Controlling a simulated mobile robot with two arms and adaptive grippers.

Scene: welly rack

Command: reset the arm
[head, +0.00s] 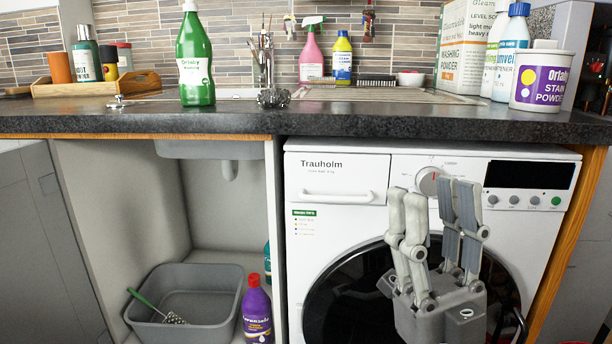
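My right gripper (433,200) is in front of the washing machine (335,165), with its fingers pointing up. The two fingers stand apart with a gap between them, and I see nothing held there. It covers part of the machine's dark round door and sits below the worktop (250,122). My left gripper is not in view.
A green bottle (196,60) stands near the worktop's front edge. A stain powder tub (540,80) and other containers stand at the right. The open cupboard holds a grey basin (215,289) with a brush (158,308), and a purple bottle (257,312).

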